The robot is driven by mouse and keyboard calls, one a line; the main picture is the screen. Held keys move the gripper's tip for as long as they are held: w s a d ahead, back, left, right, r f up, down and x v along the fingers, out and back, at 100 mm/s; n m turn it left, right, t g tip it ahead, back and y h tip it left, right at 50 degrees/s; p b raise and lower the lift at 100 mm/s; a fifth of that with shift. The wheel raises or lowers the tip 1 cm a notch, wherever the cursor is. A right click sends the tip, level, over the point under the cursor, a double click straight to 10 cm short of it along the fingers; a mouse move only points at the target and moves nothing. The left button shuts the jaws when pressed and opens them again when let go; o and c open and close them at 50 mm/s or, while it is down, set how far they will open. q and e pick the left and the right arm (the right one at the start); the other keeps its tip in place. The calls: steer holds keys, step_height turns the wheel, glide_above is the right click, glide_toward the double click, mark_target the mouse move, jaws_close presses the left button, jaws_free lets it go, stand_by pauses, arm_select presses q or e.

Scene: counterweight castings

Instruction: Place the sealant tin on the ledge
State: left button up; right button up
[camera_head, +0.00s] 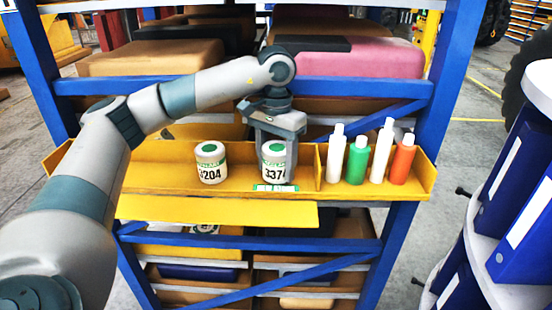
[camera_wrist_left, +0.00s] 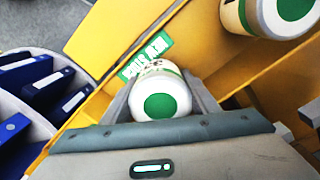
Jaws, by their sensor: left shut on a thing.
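The sealant tin marked 3374 (camera_head: 275,163) is white with a green top and stands upright on the yellow ledge (camera_head: 150,186), just behind a small green label on the ledge's front. My left gripper (camera_head: 277,150) reaches down from above and is shut on this tin. In the left wrist view the tin's white lid with a green disc (camera_wrist_left: 160,104) shows between the two fingers (camera_wrist_left: 160,90). A second similar tin, marked 3204 (camera_head: 210,162), stands upright on the ledge to the left, apart from the gripper. My right gripper is not in view.
Several bottles, white, green (camera_head: 358,160) and orange (camera_head: 402,160), stand in the ledge's right section behind a divider (camera_head: 318,166). Blue rack posts (camera_head: 440,100) flank the ledge. Blue binders (camera_head: 522,210) stand on a round white stand at the right. The ledge's left end is clear.

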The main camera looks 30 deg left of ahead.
arm_select(q)
steer(key=shift+f, duration=0.15)
steer(key=shift+f, duration=0.2)
steer(key=o, duration=1.2)
steer(key=shift+o, duration=0.2)
steer(key=shift+r, duration=0.15)
